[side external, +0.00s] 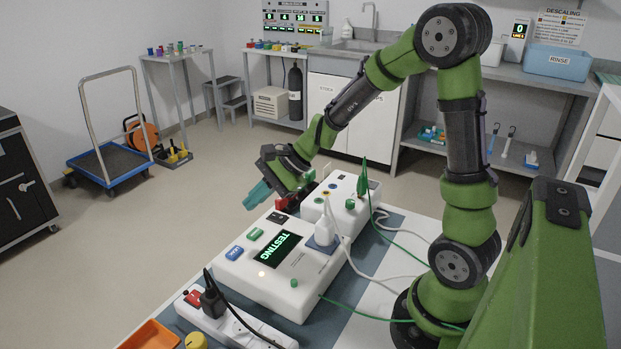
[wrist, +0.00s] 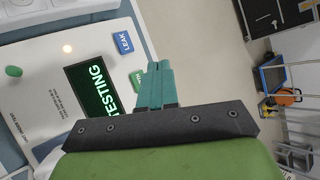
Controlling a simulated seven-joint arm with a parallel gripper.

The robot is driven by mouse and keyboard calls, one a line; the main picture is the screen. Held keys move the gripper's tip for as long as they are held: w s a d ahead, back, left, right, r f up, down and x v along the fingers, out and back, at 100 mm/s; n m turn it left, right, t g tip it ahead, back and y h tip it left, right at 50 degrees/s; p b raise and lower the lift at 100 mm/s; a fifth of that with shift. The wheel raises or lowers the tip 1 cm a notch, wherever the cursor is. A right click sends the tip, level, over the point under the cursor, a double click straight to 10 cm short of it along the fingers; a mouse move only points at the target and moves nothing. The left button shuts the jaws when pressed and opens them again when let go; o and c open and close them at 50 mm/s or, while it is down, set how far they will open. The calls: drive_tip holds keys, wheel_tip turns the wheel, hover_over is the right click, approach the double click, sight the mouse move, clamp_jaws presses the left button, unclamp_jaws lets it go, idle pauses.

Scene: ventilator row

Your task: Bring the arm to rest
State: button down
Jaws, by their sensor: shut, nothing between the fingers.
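My gripper (side external: 258,194) has teal fingers and is shut and empty. In the side view it hangs in the air at the far left edge of the white tester, apart from any object I can make out. In the wrist view the closed fingers (wrist: 158,80) point up over the edge of the tester. The white tester (side external: 263,277) lies on the table with its dark screen showing "TESTING" in green; the screen also shows in the wrist view (wrist: 93,88). A blue LEAK button (side external: 235,253) and a green button (side external: 255,234) sit beside the screen.
A power strip (side external: 222,318) with a black plug, an orange tray (side external: 150,336) and a yellow knob (side external: 196,341) stand near the front. A second white unit (side external: 341,197) stands behind the tester, with white and green cables. Open floor (side external: 130,240) lies left of the table.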

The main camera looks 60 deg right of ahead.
drive_tip(key=shift+s+a+f+n+g, duration=0.2)
drive_tip(key=shift+s+n+g, duration=0.15)
drive_tip(key=shift+s, duration=0.25)
drive_tip(key=shift+s+a+f+n+g, duration=0.15)
drive_tip(key=shift+s+n+g, duration=0.1)
drive_tip(key=shift+s+n, duration=0.3)
drive_tip(key=s+a+r+n+t+h, duration=0.1)
drive_tip(key=s+a+r+n+h, duration=0.2)
drive_tip(key=s+r+n, duration=0.8)
drive_tip(key=s+n+h, duration=0.1)
drive_tip(key=s, duration=0.3)
drive_tip(key=shift+r+n+t, duration=0.3)
drive_tip(key=shift+r+n, duration=0.05)
drive_tip(key=shift+n, duration=0.05)
